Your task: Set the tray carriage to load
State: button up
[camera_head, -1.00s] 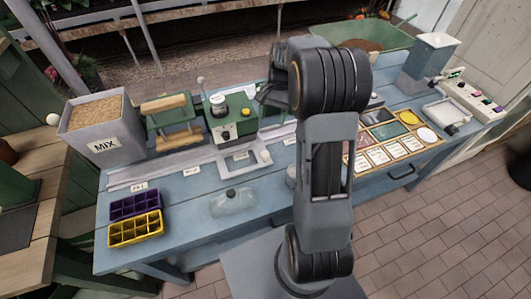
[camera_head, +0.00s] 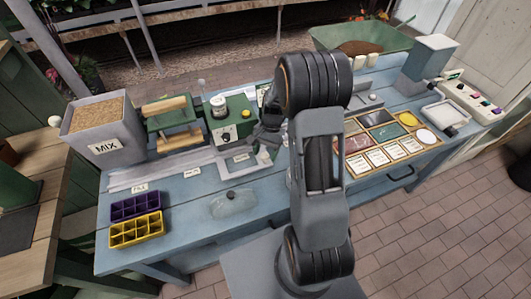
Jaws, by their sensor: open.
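The tray carriage (camera_head: 234,167) is a flat pale grey frame on the long light rail (camera_head: 128,178) along the blue bench. It stands at the right part of the rail, in front of the green machine (camera_head: 228,124). A pale ball knob seen earlier at the carriage's right end is now mostly hidden by my gripper. My gripper (camera_head: 262,150) is open, low over the carriage's right end. I cannot tell whether it touches the knob. Small white labels lie along the rail; the left one (camera_head: 140,187) seems to read FILL, and another (camera_head: 191,173) is too small to read.
A grey MIX hopper (camera_head: 103,147) stands at the left. Purple (camera_head: 136,205) and yellow (camera_head: 136,231) cell trays and a clear dome (camera_head: 233,204) lie in front of the rail. A card board (camera_head: 388,137) and white tray (camera_head: 447,115) are at the right.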

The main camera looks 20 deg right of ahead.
jog(key=shift+s+a+f, duration=0.1)
jog(key=shift+s+f, duration=0.05)
jog(key=shift+f, duration=0.15)
grip_shut()
dwell(0.5)
